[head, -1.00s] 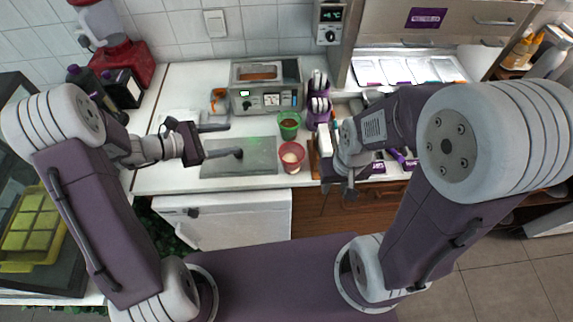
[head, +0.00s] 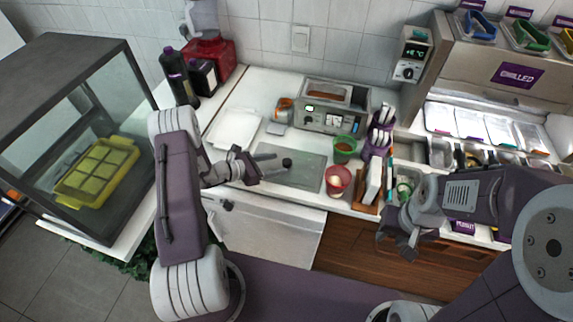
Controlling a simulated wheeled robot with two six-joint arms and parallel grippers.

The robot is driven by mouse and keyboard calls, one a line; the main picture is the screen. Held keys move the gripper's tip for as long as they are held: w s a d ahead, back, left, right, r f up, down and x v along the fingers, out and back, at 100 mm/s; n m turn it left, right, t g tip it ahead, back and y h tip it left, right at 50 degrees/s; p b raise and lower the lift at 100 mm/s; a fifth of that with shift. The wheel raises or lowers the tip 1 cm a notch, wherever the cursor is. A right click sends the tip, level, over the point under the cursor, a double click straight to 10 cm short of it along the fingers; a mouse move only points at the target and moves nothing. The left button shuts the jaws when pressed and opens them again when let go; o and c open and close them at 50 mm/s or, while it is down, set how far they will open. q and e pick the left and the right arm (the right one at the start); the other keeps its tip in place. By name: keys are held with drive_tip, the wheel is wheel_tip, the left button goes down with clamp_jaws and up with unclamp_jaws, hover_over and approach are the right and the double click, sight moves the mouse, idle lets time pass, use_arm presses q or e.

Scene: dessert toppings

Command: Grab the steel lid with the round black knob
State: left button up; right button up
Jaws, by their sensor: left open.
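The steel lid (head: 306,177) is a flat grey rectangular panel lying on the white counter. Its round black knob (head: 287,162) stands near the panel's middle. My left gripper (head: 267,167) is open over the left part of the lid. Its fingers point right, toward the knob, and I cannot tell whether they touch anything. My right gripper (head: 396,243) hangs in front of the counter's front edge, far right of the lid. Its fingers look apart and empty.
A red cup (head: 338,181) and a green cup (head: 345,149) stand right of the lid. A steel machine (head: 330,118) is behind it. A white tray (head: 233,129) lies to the left. Dark bottles (head: 177,76) stand at the back left, beside a glass case (head: 85,75).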

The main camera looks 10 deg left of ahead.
sight(284, 162)
use_arm(q)
drive_tip(key=x, duration=0.3)
drive_tip(key=shift+d+r, duration=0.1)
drive_tip(key=shift+w+d, duration=0.2)
drive_tip(key=shift+d, duration=0.15)
drive_tip(key=shift+a, duration=0.2)
drive_tip(key=c, duration=0.9)
clamp_jaws()
drive_tip(key=shift+d, duration=0.1)
